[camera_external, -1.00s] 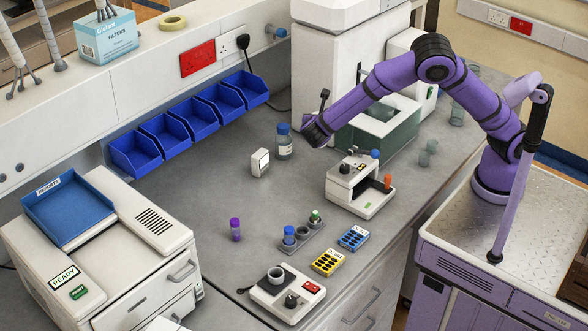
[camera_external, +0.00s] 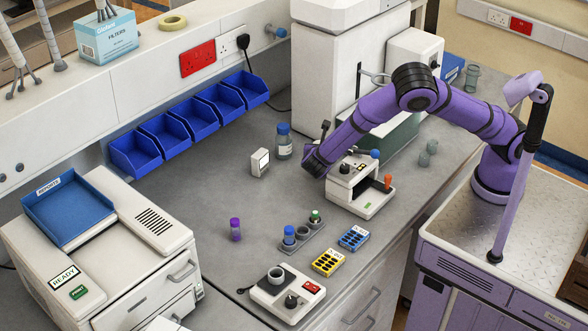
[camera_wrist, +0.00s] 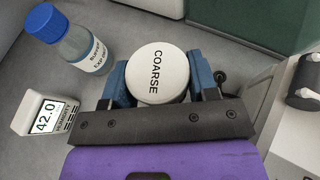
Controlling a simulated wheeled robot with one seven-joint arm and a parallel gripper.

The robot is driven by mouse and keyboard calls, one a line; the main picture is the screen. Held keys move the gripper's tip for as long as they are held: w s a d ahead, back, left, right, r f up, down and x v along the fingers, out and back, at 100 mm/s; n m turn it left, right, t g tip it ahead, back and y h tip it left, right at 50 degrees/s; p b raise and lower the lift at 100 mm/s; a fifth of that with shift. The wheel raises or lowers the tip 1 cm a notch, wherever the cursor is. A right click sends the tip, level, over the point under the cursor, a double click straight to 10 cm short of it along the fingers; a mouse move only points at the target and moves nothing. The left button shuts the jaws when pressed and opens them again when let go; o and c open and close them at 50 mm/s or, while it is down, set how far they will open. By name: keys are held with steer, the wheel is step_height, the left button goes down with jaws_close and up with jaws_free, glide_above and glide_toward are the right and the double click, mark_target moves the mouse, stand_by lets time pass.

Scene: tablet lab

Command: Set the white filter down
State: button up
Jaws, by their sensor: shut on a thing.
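The white filter (camera_wrist: 157,72) is a round disc with a flat top face lettered COARSE, seen in the wrist view. My gripper (camera_wrist: 161,86) is shut on it, with one blue finger at its left side and one at its right. In the external view my wrist (camera_external: 319,162) is over the grey bench (camera_external: 215,190), just left of the white instrument with the orange knob. The fingers and the filter are hidden there. I cannot tell whether the filter touches the bench.
A blue-capped bottle (camera_external: 284,144) and a small humidity display (camera_external: 260,162) stand left of my wrist. The white instrument (camera_external: 362,192) is close on the right. Bare bench lies between.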

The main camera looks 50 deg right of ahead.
steer(key=shift+f, duration=0.3)
steer(key=shift+s+f, duration=0.2)
steer(key=shift+f, duration=0.15)
steer(key=o, duration=1)
steer(key=shift+s+f, duration=0.1)
steer(key=shift+f, duration=0.05)
steer(key=shift+c, duration=0.2)
steer(key=shift+r, duration=0.35)
steer(key=r+v, duration=0.1)
steer(key=v, duration=1.1)
steer(key=shift+w, duration=0.25)
